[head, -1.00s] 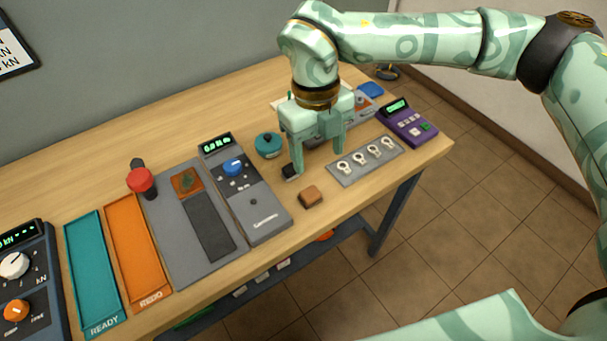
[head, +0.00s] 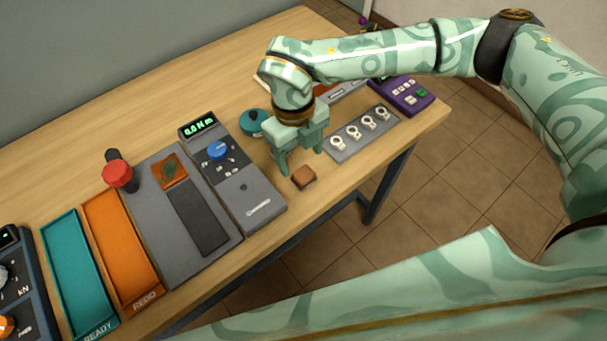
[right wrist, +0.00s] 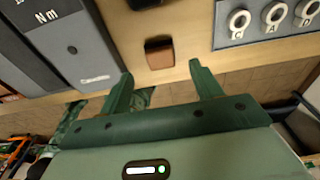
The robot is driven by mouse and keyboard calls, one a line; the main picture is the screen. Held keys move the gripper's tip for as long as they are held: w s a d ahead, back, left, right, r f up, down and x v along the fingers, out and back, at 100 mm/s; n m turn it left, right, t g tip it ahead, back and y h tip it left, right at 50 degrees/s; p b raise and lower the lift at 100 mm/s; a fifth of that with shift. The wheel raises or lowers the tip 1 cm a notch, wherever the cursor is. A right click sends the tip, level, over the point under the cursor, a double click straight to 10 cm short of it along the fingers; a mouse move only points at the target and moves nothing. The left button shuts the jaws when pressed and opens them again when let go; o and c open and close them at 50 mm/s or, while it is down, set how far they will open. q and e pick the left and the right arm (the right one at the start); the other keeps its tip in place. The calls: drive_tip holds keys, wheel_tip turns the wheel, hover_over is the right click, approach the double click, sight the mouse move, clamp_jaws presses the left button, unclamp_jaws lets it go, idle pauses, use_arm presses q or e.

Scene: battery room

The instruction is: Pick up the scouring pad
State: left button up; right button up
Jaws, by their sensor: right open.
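The scouring pad is a small brown block (head: 303,176) with a darker side, lying on the bench near its front edge. In the right wrist view the scouring pad (right wrist: 159,54) lies just beyond the fingertips, roughly midway between them. My right gripper (head: 302,160) is open and empty, with its fingers pointing down, just behind and above the pad. Its two spread fingers also show in the right wrist view (right wrist: 160,69). My left gripper is not in view.
A grey torque tester (head: 235,178) stands left of the pad. A grey plate with several ring terminals (head: 362,134) lies to its right. A teal round object (head: 254,122) and a purple device (head: 402,95) are farther back. Teal (head: 52,255) and orange trays (head: 99,226) are at left.

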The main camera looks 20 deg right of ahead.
sight(304, 173)
drive_tip(key=f, duration=0.3)
drive_tip(key=f+b, duration=0.1)
drive_tip(key=f, duration=0.1)
drive_tip(key=shift+s+d, duration=0.2)
drive_tip(key=shift+s, duration=0.2)
drive_tip(key=shift+r, duration=0.1)
drive_tip(key=c, duration=1.1)
drive_tip(key=shift+r, duration=0.6)
wheel_tip(304, 173, up, 3)
drive_tip(key=shift+s+a+f+p, duration=0.1)
drive_tip(key=shift+s+a+p, duration=0.05)
drive_tip(key=shift+p, duration=0.5)
drive_tip(key=s+a+r, duration=0.2)
drive_tip(key=s+r, duration=0.1)
drive_tip(key=s, duration=0.1)
drive_tip(key=s+a+r+p, duration=0.1)
drive_tip(key=s+a+r, duration=0.1)
drive_tip(key=s+r, duration=0.1)
drive_tip(key=s+a+r, duration=0.2)
drive_tip(key=s+r, duration=0.1)
drive_tip(key=s, duration=0.2)
drive_tip(key=shift+a, duration=0.3)
drive_tip(key=shift+o, duration=0.5)
